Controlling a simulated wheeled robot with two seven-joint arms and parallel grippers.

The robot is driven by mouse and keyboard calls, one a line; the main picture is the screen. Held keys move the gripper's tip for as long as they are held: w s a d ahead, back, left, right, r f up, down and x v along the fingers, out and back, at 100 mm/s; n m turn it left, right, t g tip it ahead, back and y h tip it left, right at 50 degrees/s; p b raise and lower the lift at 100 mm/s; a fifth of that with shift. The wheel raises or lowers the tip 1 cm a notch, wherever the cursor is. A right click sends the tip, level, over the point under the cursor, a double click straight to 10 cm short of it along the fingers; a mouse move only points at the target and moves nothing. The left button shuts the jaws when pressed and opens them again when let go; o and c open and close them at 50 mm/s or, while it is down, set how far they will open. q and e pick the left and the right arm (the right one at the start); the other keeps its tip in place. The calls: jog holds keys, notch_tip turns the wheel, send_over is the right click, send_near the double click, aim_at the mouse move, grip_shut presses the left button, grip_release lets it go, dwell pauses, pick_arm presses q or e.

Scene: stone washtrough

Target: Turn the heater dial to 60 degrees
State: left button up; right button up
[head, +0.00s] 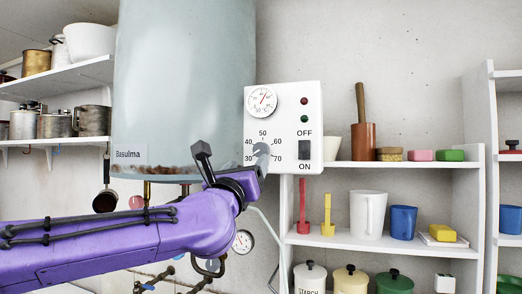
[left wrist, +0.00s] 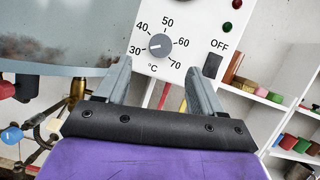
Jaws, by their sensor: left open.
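The heater dial is a round grey knob on the white control panel (head: 312,105). In the left wrist view the dial (left wrist: 160,46) shows whole, ringed by numbers from 30 to 70, and its pale mark seems to point toward 30. In the head view the dial's face is partly hidden by my gripper. My left gripper (head: 232,160) is open and empty, in front of the panel's lower left. In the left wrist view its fingers (left wrist: 160,72) stand apart, with the dial beyond and between them, seemingly not touched. My right gripper is not in view.
The panel has a thermometer gauge (head: 262,100), two small lamps and an ON/OFF switch (head: 304,150). A pale tank (head: 185,75) stands left of the panel. Shelves with mugs (head: 367,214) and jars are at right, shelves with pots at left. Pipes and a gauge (head: 243,241) hang below.

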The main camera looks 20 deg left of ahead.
aim_at(260, 150)
pick_arm(q)
jog(key=p+x, duration=0.1)
jog(key=x, duration=0.2)
jog(key=p+x, duration=0.2)
jog(key=x, duration=0.1)
jog(key=p+x, duration=0.2)
jog(key=x, duration=0.1)
jog(key=shift+d+r, duration=0.1)
jog(key=shift+d, duration=0.2)
jog(key=shift+w+a+p, duration=0.3)
jog(key=shift+w, duration=0.15)
jog(key=shift+d, duration=0.1)
jog(key=shift+c, duration=0.9)
jog(key=c, duration=0.9)
